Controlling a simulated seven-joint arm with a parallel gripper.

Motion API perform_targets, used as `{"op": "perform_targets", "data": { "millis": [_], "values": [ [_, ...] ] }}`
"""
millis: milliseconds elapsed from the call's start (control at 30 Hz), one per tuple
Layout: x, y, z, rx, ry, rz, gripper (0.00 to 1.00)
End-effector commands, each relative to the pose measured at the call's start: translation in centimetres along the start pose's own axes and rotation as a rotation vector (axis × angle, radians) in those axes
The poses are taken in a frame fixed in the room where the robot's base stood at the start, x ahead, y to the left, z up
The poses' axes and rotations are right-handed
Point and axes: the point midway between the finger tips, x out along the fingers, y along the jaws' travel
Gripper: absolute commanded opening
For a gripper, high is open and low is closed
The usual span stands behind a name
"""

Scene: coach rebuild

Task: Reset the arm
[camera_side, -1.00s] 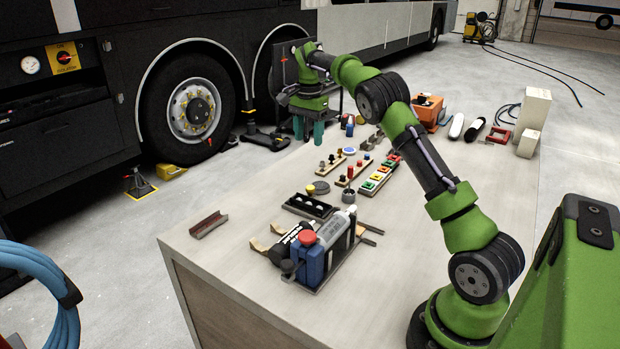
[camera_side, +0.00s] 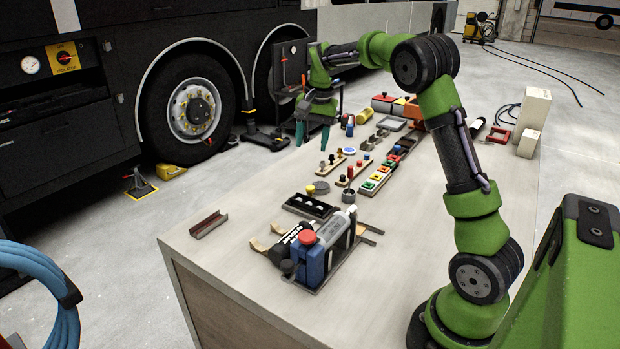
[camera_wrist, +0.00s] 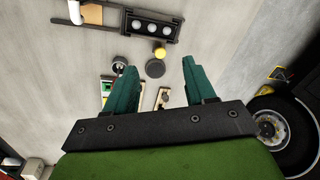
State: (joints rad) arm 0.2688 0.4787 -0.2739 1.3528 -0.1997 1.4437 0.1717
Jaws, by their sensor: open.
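My gripper (camera_side: 311,134) points down beyond the far left edge of the workbench (camera_side: 215,262) or over that edge; I cannot tell which. Its two teal fingers are apart with nothing between them. In the wrist view my gripper (camera_wrist: 158,82) also shows open and empty, with the pale bench top behind it. My green arm rises from the right and bends at a high elbow over the bench.
On the bench are button strips (camera_side: 377,179), a black tray with pale balls (camera_side: 308,206), a blue-and-grey bottle rack (camera_side: 318,252), a small channel (camera_side: 208,224) and pale blocks (camera_side: 533,110). A bus wheel (camera_side: 190,110) stands at left.

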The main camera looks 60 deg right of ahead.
Motion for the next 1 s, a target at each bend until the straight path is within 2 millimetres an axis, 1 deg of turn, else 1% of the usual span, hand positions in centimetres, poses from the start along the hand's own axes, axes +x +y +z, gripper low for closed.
{"op": "perform_targets", "data": {
  "millis": [33,67,100,167,200,267,300,367,400,500,600,700,800,900,1000],
  "values": [
    [-1.2,0.1,2.4,-0.062,0.004,-0.040,0.55],
    [-1.7,0.2,3.8,-0.100,0.008,-0.062,0.55],
    [-2.3,0.3,5.6,-0.150,0.015,-0.089,0.55],
    [-3.1,0.7,8.4,-0.224,0.027,-0.131,0.55],
    [-3.7,1.0,10.2,-0.274,0.038,-0.157,0.55],
    [-4.3,1.6,13.1,-0.345,0.054,-0.196,0.55],
    [-4.6,2.2,14.9,-0.392,0.068,-0.220,0.55],
    [-5.0,3.1,17.7,-0.461,0.088,-0.256,0.55],
    [-5.2,3.8,19.4,-0.504,0.104,-0.278,0.55],
    [-5.3,5.7,23.4,-0.607,0.145,-0.330,0.55],
    [-5.2,7.5,26.6,-0.685,0.181,-0.375,0.55],
    [-5.3,8.9,28.7,-0.733,0.208,-0.409,0.55],
    [-5.8,9.5,29.8,-0.761,0.231,-0.438,0.55],
    [-6.7,9.4,30.1,-0.774,0.253,-0.464,0.55],
    [-6.8,9.4,30.3,-0.778,0.255,-0.469,0.55]
  ]
}}
